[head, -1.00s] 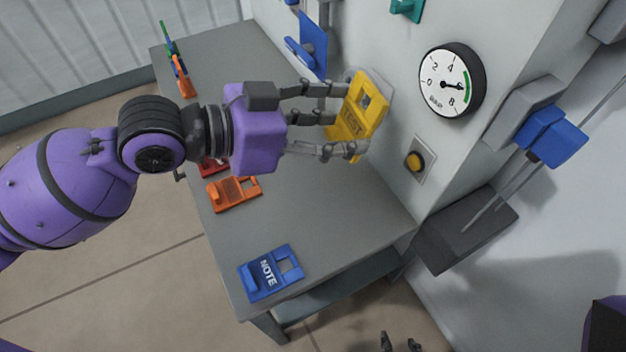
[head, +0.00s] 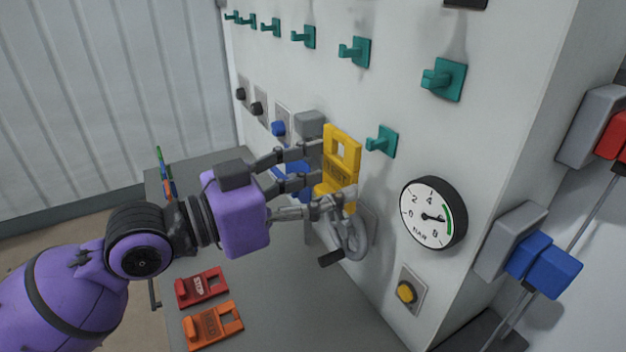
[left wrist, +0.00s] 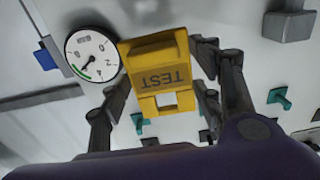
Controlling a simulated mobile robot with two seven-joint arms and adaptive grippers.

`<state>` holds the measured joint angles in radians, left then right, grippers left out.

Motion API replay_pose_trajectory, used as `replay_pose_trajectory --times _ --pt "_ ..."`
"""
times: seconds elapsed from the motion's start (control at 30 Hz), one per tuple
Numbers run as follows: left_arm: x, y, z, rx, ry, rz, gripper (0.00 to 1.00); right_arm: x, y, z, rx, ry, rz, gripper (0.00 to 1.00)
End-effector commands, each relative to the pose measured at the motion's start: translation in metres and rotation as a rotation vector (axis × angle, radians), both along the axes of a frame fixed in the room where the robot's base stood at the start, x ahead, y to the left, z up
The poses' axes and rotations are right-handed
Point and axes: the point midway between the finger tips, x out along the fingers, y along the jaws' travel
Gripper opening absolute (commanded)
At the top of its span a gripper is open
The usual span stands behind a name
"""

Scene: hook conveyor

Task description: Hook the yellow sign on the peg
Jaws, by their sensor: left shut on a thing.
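The yellow sign (head: 352,162) has a square hole near its top and the word TEST. My left gripper (head: 322,182) is shut on it and holds it upright near the wall panel. In the left wrist view the sign (left wrist: 156,60) sits between the fingers, its hole toward the bottom of the picture. A teal peg (head: 382,140) sticks out of the wall just right of the sign in the head view, apart from it. More teal pegs (head: 443,80) (head: 355,51) run in a row above. My right gripper is not in view.
A round gauge (head: 433,213) and a yellow button (head: 407,292) are on the wall at right. A grey valve wheel (head: 350,240) sits below the sign. Red (head: 202,287) and orange (head: 212,325) signs lie on the grey table (head: 290,310). Blue something shows behind the fingers.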

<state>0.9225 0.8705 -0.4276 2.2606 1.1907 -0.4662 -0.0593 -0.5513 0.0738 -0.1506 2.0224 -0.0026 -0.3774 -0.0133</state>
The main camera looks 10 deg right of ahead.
Motion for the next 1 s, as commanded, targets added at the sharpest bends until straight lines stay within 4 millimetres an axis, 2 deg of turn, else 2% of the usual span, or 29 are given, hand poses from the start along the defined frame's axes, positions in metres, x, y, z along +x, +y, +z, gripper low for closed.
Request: replay_pose_trajectory --times 1.0 --pt "0.023 -0.055 -0.007 0.000 0.001 0.000 0.28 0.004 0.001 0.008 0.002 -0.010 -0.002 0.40"
